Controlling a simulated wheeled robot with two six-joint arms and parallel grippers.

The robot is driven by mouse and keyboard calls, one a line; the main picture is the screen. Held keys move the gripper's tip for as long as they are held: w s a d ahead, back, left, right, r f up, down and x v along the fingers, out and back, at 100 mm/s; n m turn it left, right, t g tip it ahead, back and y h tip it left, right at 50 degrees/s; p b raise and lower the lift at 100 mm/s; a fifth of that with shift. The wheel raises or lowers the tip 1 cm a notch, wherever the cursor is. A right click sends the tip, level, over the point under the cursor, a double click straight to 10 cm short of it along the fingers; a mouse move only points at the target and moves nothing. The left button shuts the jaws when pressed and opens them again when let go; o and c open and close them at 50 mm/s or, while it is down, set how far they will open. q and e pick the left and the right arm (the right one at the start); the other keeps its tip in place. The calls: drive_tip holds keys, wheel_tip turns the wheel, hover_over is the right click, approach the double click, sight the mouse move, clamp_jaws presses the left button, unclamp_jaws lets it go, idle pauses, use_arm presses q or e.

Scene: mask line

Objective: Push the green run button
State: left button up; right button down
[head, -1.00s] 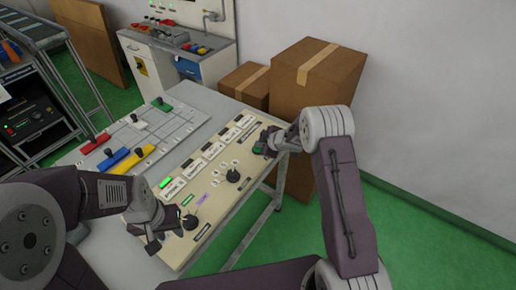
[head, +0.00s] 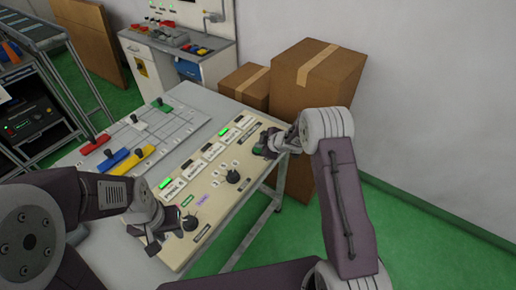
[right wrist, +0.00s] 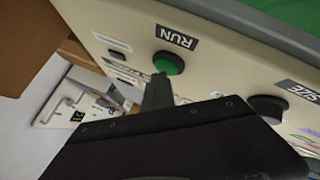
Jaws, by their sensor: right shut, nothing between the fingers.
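The green run button (right wrist: 169,63) sits on the cream control panel, beside a black RUN label (right wrist: 177,38) that reads upside down in the right wrist view. My right gripper (right wrist: 159,80) is shut and empty, its tip at the button's lower edge; I cannot tell whether it presses the button. In the head view my right gripper (head: 268,146) is at the far right end of the panel (head: 215,198) and largely hides the button. My left gripper (head: 154,240) hangs by the panel's near left end; its jaws are unclear. Two green lamps, near (head: 166,183) and far (head: 223,132), are lit.
Black knobs (head: 233,177) stand on the panel; one labelled SIZE (right wrist: 268,107) is close to my right gripper. Red, blue, yellow and green handled pieces lie on a grid board (head: 180,130) beside the panel. Cardboard boxes (head: 315,85) stand behind the table's far end.

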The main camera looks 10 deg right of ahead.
sight(260, 150)
drive_tip(key=shift+r+p, duration=0.65)
drive_tip(key=shift+r, duration=0.1)
wheel_tip(260, 150, up, 5)
drive_tip(key=p, duration=0.5)
drive_tip(key=shift+r, duration=0.1)
idle(0.3)
